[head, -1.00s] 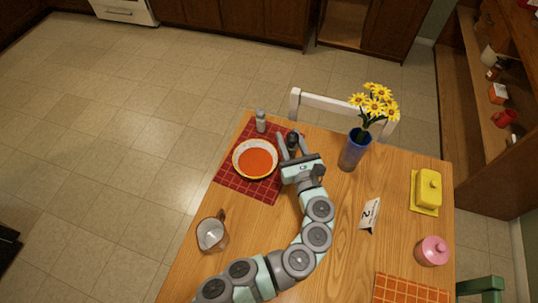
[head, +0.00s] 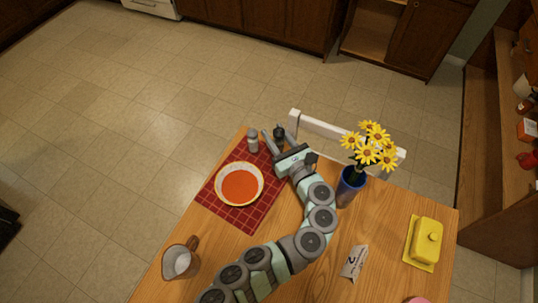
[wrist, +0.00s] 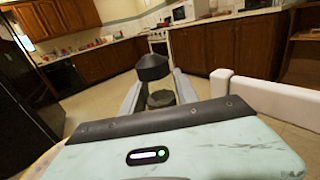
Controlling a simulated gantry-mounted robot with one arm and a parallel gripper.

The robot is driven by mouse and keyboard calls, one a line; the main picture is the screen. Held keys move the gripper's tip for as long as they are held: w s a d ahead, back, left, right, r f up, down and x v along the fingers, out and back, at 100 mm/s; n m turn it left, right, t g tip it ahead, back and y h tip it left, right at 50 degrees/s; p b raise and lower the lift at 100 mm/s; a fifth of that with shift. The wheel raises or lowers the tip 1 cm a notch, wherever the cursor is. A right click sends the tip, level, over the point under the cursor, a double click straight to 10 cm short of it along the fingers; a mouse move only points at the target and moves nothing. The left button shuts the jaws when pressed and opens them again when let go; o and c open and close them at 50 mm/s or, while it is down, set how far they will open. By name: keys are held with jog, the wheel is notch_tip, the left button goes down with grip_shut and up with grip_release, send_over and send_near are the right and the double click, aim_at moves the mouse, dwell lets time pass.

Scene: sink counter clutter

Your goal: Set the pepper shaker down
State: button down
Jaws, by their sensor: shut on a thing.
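The dark pepper shaker (head: 279,132) is upright between the fingers of my gripper (head: 272,138), near the far edge of the table. In the wrist view the dark top of the shaker (wrist: 152,68) rises between the two fingers of my gripper (wrist: 158,95), which are shut on it. Its base is hidden, so I cannot tell whether it touches the table. A light grey shaker (head: 253,141) stands just left of my gripper, at the far end of the red checked placemat (head: 263,208).
A bowl of orange soup (head: 240,184) sits on the placemat. A blue vase of yellow flowers (head: 350,187) stands right of my arm. A white chair (head: 330,128) is beyond the table edge. A pitcher (head: 181,261), a card (head: 354,262) and a yellow butter dish (head: 425,240) are farther off.

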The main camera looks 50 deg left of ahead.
jog(key=shift+s+f, duration=0.15)
jog(key=shift+f, duration=0.8)
jog(key=shift+f+b, duration=0.65)
jog(key=shift+f, duration=1.7)
jog(key=shift+f, duration=0.1)
jog(key=shift+f, duration=0.15)
jog(key=c, duration=0.9)
grip_release()
